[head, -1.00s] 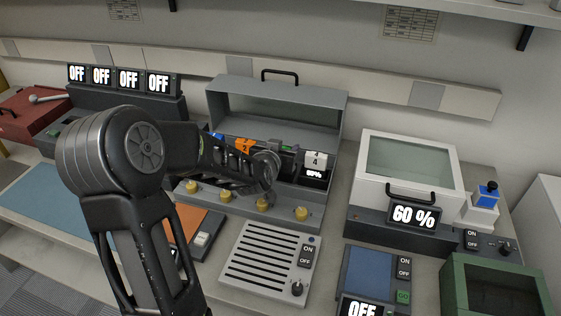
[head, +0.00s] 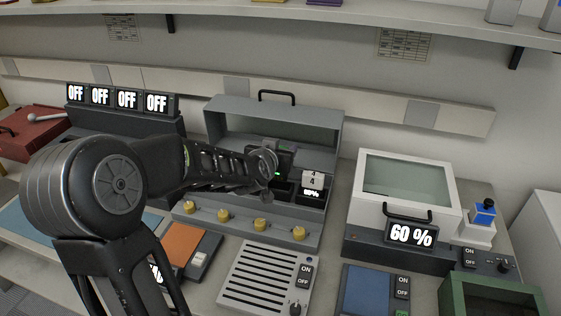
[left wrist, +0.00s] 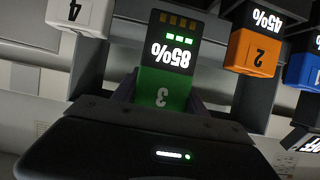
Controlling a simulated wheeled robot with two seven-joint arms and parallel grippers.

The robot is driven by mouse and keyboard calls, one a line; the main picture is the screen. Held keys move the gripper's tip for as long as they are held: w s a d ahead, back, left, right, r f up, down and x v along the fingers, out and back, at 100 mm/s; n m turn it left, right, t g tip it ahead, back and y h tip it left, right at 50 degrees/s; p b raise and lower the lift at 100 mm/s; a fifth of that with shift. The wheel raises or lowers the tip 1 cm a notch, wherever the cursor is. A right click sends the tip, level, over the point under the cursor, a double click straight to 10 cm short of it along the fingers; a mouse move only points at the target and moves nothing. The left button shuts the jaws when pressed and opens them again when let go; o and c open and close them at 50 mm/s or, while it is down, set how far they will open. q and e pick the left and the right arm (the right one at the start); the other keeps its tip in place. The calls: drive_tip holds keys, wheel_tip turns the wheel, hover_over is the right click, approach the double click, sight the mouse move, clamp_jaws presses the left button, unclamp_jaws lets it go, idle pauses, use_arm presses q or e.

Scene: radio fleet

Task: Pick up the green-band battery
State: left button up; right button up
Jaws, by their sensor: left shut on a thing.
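The green-band battery (left wrist: 164,88), marked 3 and reading 85%, sits between the fingers of my left gripper (left wrist: 165,100) in the left wrist view. The gripper is shut on it, and gold contacts show at its far end. In the head view my left gripper (head: 268,166) is at the open grey charger case (head: 215,135). The battery's dark body (head: 284,162) shows beside the fingers, with a dark, empty-looking slot below it. My arm hides part of the battery row. My right gripper is not in view.
A white battery marked 4 (head: 313,180) stands right of the slot. The orange battery 2 (left wrist: 252,52) and a blue battery (left wrist: 303,70) are close by in the wrist view. The case lid and handle (head: 277,95) stand behind. A white lidded box (head: 455,205) is right.

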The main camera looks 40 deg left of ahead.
use_arm(q)
wheel_tip(320, 180, up, 4)
drive_tip(key=shift+f+p, duration=0.15)
drive_tip(key=shift+p, duration=0.2)
idle(0.4)
